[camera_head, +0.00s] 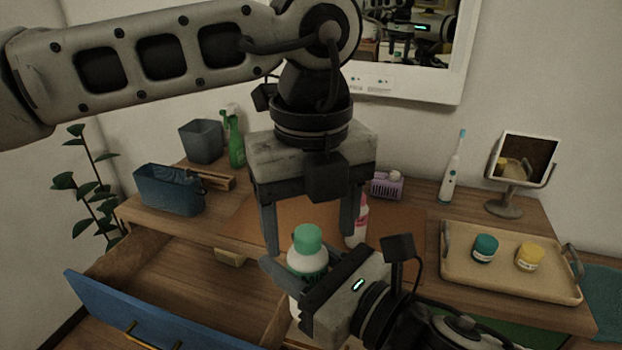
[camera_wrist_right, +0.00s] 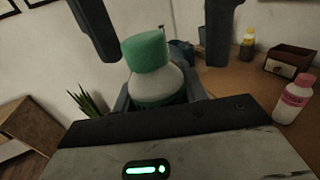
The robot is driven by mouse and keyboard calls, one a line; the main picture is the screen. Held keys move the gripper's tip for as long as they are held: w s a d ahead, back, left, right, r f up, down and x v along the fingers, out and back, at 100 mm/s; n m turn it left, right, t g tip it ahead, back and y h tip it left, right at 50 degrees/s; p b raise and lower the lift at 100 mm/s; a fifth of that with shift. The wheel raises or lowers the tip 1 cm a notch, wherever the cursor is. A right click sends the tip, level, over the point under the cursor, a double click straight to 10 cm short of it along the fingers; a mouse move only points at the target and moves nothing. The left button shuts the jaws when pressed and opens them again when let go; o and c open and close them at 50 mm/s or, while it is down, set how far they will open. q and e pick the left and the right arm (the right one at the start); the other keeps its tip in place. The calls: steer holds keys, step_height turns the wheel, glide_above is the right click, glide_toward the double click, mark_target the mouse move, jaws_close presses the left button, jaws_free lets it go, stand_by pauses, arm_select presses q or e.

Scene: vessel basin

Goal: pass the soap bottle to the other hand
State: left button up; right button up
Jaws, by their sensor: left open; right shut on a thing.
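The soap bottle (camera_head: 307,257) is white with a green cap and a dark green label. It is held about upright in my right gripper (camera_head: 290,287), in front of the table's front edge. The bottle also shows in the right wrist view (camera_wrist_right: 154,72), between the fingers of the right gripper (camera_wrist_right: 160,98). My left gripper (camera_head: 312,228) points down from above. Its fingers are open, one on either side of the bottle's green cap in the picture. In the right wrist view its two dark fingers hang near the cap.
A pink-and-white bottle (camera_head: 359,222) stands behind my left gripper. A beige tray (camera_head: 470,272) with two jars is at the right. A blue-fronted drawer (camera_head: 130,318) stands open at the left. A blue bin (camera_head: 168,190) and a green spray bottle (camera_head: 235,142) stand at the back left.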

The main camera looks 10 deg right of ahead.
arm_select(q)
steer(key=shift+f, duration=1.25)
steer(key=c, duration=1.2)
steer(key=shift+d+r, duration=0.1)
arm_select(e)
steer(key=o, duration=1.2)
